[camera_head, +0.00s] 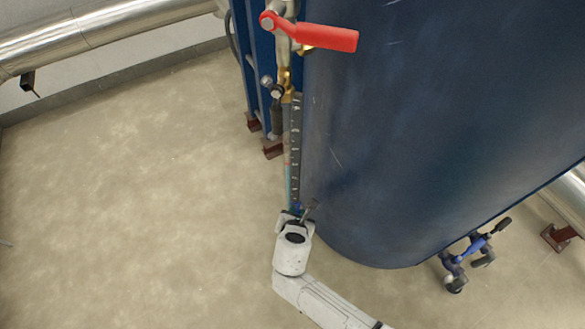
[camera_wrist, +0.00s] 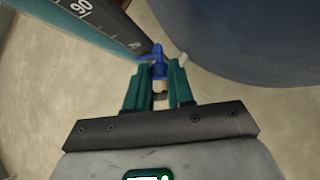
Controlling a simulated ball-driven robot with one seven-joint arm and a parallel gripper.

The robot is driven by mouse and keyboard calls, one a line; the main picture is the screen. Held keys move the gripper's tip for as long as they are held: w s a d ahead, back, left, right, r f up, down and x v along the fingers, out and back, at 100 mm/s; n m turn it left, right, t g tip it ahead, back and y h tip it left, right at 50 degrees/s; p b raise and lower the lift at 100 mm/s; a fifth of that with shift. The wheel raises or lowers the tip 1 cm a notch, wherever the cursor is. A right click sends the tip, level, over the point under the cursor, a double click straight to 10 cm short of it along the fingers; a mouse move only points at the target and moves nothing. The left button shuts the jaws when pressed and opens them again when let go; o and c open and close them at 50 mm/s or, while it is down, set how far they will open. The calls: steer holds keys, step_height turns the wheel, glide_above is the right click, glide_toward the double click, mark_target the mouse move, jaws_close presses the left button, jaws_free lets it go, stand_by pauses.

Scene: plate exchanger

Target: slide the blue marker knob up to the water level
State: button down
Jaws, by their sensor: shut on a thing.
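The blue marker knob (camera_wrist: 158,66) sits between my gripper's fingertips in the wrist view, beside the lower end of the dark scale. My gripper (camera_wrist: 161,76) has two teal fingers, shut on the knob. In the head view my gripper (camera_head: 297,213) is at the foot of the level gauge and largely hides the knob. The dark scale (camera_head: 295,150) with white marks runs up from there, and its numbers show close up in the wrist view (camera_wrist: 90,18). A thin bluish-green strip, perhaps the water column (camera_head: 288,182), shows along its left side; its top is hard to make out.
A large dark blue tank (camera_head: 430,120) stands close to the right of the gauge. A red-handled valve (camera_head: 325,38) and brass fittings are above it. A blue-handled valve (camera_head: 477,245) is at lower right. The floor to the left is open.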

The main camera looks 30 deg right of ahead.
mark_target(298, 185)
steer(key=shift+r+p, duration=0.65)
steer(key=shift+r, duration=0.05)
steer(key=shift+r+p, duration=0.3)
steer(key=shift+r, duration=0.05)
steer(key=shift+r+p, duration=2.75)
steer(key=shift+p, duration=0.15)
steer(key=shift+r, duration=0.2)
steer(key=shift+r+p, duration=2.85)
steer(key=shift+p, duration=0.4)
steer(key=shift+r, duration=0.1)
